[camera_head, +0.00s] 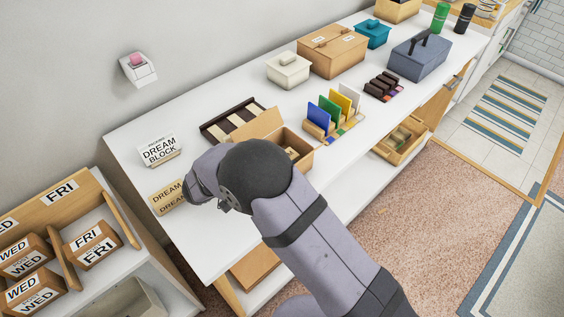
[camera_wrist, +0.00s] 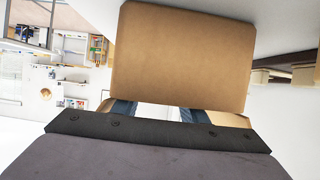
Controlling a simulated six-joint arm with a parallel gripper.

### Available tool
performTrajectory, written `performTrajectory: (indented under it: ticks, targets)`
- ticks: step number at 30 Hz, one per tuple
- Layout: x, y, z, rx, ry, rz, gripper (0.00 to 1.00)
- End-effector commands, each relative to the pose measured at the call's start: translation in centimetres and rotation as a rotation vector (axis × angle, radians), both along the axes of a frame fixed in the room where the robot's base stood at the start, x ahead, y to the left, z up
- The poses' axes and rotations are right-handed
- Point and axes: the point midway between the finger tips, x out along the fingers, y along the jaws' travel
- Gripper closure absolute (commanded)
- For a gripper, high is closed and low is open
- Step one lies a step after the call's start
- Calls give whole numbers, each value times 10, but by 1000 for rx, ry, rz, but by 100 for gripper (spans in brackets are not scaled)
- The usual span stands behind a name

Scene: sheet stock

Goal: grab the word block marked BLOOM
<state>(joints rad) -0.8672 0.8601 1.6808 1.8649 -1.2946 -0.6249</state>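I cannot read the word BLOOM anywhere. A tan block (camera_head: 167,197) marked DREAM lies at the near left of the white table (camera_head: 200,245), and my wrist partly covers its right side. My gripper (camera_wrist: 158,110) is low over the table beside this block; its fingertips are hidden in the head view. In the wrist view, a plain tan face (camera_wrist: 183,58) stands large just beyond the dark fingers. The fingers are apart with white between them. I cannot tell whether they touch or hold anything, and no lettering shows on that face.
A white card reading DREAM BLOCK (camera_head: 160,150) stands behind the block. An open tan box (camera_head: 297,146), a dark striped rack (camera_head: 232,120) and upright coloured panels (camera_head: 333,111) stand to the right. Blocks marked FRI (camera_head: 93,246) and WED are on the lower left shelf.

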Motion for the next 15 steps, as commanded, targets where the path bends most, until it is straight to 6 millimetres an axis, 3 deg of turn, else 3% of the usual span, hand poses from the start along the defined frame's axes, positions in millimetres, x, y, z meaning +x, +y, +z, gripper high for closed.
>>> performTrajectory:
  ticks: [6,10,15]
  targets:
    - [0,0,-1,0,0,1,61]
    - [0,0,-1,0,0,1,90]
    - [0,0,0,0,0,1,90]
